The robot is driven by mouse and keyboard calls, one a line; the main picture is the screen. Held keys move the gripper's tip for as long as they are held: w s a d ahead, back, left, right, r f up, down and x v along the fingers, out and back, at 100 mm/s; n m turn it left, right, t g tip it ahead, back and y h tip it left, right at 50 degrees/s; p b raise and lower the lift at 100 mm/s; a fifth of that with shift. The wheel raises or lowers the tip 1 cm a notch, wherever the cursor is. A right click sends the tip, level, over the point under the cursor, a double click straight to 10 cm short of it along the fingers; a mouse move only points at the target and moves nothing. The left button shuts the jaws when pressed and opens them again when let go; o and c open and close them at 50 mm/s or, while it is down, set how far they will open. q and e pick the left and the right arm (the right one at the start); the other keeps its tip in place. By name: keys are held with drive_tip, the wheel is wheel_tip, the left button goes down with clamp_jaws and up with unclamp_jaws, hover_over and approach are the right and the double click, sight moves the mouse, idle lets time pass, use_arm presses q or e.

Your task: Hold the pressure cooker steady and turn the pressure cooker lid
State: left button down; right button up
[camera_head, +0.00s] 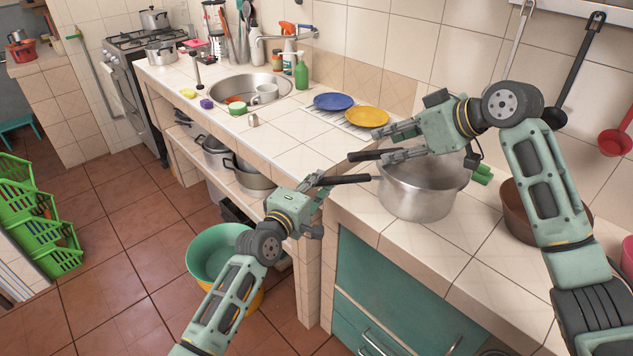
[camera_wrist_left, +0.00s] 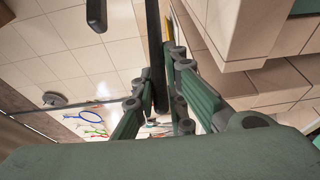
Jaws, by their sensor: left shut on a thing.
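The silver pressure cooker (camera_head: 415,198) stands upright on the counter near its front edge. Its long black lower handle (camera_head: 347,180) points left. My left gripper (camera_head: 314,183) is shut on this handle; the left wrist view shows the handle (camera_wrist_left: 157,55) running between the fingers. A second black handle (camera_head: 368,155), apparently the lid's, points left just above and apart from the lower one. My right gripper (camera_head: 376,146) is over the cooker with fingers spread, around or beside the upper handle; I cannot tell if they touch. The lid's top is mostly hidden behind my right gripper.
A brown pot (camera_head: 520,212) stands right of the cooker. Blue (camera_head: 333,101) and yellow (camera_head: 367,117) plates lie on a rack behind, left of the cooker. A sink (camera_head: 222,90) is further left. Utensils hang on the wall. The counter left of the cooker is mostly clear.

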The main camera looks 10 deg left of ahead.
idle(0.5)
use_arm(q)
drive_tip(key=c, duration=1.7)
unclamp_jaws()
